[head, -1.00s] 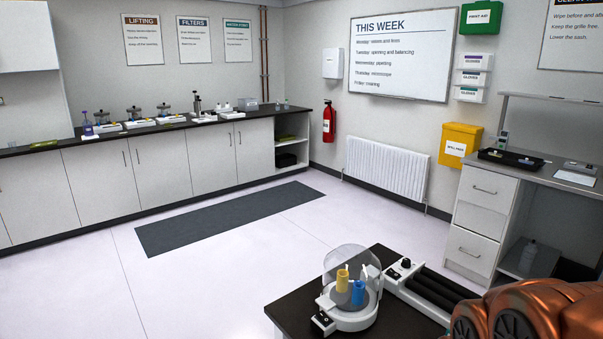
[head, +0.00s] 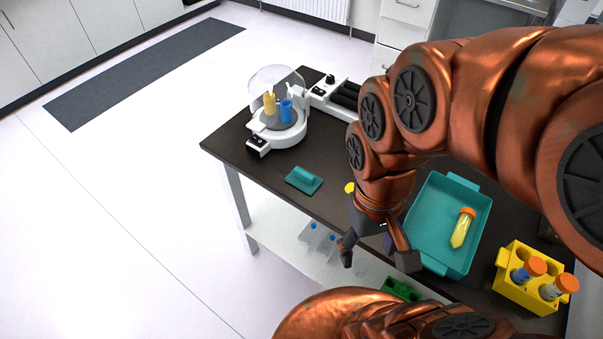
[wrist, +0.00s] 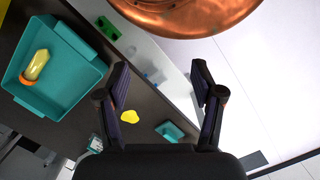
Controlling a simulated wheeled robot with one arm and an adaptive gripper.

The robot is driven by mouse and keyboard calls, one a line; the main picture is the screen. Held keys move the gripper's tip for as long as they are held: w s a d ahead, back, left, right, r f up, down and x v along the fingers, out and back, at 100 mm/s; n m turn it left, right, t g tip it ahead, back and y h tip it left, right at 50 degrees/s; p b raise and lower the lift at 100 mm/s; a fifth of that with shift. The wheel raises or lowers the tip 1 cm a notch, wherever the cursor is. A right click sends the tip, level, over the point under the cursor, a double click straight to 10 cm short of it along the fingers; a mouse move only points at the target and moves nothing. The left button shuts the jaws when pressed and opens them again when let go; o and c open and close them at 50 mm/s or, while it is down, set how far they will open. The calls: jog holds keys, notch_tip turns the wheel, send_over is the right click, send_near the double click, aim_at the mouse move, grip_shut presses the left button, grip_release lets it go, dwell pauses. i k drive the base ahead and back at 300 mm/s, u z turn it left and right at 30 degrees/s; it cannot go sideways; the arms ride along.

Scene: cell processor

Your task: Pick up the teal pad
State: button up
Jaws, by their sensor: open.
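The teal pad (head: 304,180) is a small flat rectangle with a raised teal handle on top. It lies on the dark table near its front left edge in the head view. In the wrist view both fingers of my gripper (wrist: 160,82) are spread wide.
A teal tray (head: 420,212) holds an orange-capped yellow tube (head: 463,228). A yellow rack (head: 515,290) with capped tubes stands at the right. A domed white device (head: 278,125) stands behind the pad. A yellow blob (head: 349,188) lies between pad and arm. A lower shelf (head: 285,245) holds small bottles.

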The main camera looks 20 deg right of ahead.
aim_at(305, 181)
jog(key=z, duration=2.2)
jog(key=k, duration=1.4)
jog(key=u, duration=1.95)
jog(key=i, duration=0.5)
jog(key=z, duration=0.1)
